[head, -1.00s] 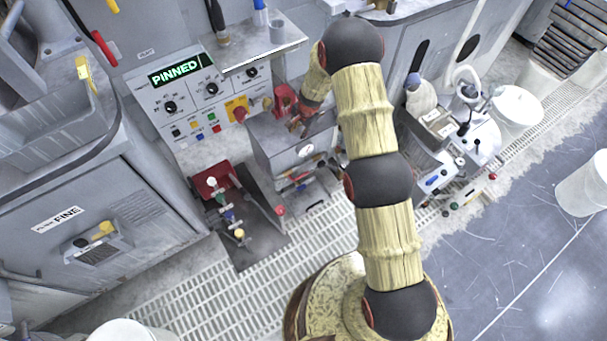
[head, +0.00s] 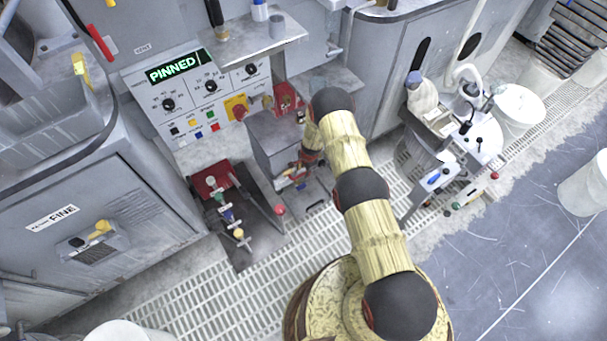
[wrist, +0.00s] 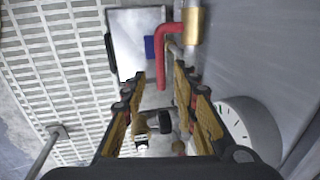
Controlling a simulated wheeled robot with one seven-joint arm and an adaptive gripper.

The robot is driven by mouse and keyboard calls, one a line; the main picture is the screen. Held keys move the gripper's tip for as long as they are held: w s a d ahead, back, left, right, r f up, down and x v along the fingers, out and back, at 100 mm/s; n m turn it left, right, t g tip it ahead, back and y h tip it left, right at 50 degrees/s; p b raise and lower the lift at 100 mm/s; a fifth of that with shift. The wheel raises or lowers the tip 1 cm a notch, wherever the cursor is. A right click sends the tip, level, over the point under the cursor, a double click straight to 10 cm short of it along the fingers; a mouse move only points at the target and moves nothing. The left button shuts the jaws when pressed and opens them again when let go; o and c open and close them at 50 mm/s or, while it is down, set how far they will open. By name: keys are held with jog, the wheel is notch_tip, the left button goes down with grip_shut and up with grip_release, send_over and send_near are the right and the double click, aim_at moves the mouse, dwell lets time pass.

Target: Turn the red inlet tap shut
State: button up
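A red bent lever (wrist: 166,48), which looks like the red inlet tap, shows at the top middle of the wrist view. A brass-coloured fitting (wrist: 194,26) is at its right end. Its lower end appears between or just beyond my fingertips; I cannot tell if they touch. My gripper (wrist: 163,78) is open, with a finger on each side. In the head view my gripper (head: 303,170) is low at the front of the grey cabinet (head: 270,150), and my wrist hides much of the tap area there.
A round white gauge (wrist: 248,130) is close to the right finger in the wrist view. A blue piece (wrist: 150,47) sits beside the red lever. A red-topped stand with small valves (head: 218,185) is left of the cabinet. Grated floor (head: 270,275) lies in front.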

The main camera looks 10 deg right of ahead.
aim_at(303, 174)
jog(key=shift+w+a+f+b, duration=0.1)
jog(key=shift+w+f+b, duration=0.15)
jog(key=shift+f, duration=0.6)
jog(key=shift+w+f+b, duration=0.15)
jog(key=shift+f+b, duration=0.1)
jog(key=shift+f, duration=0.6)
jog(key=shift+c, duration=0.4)
grip_shut()
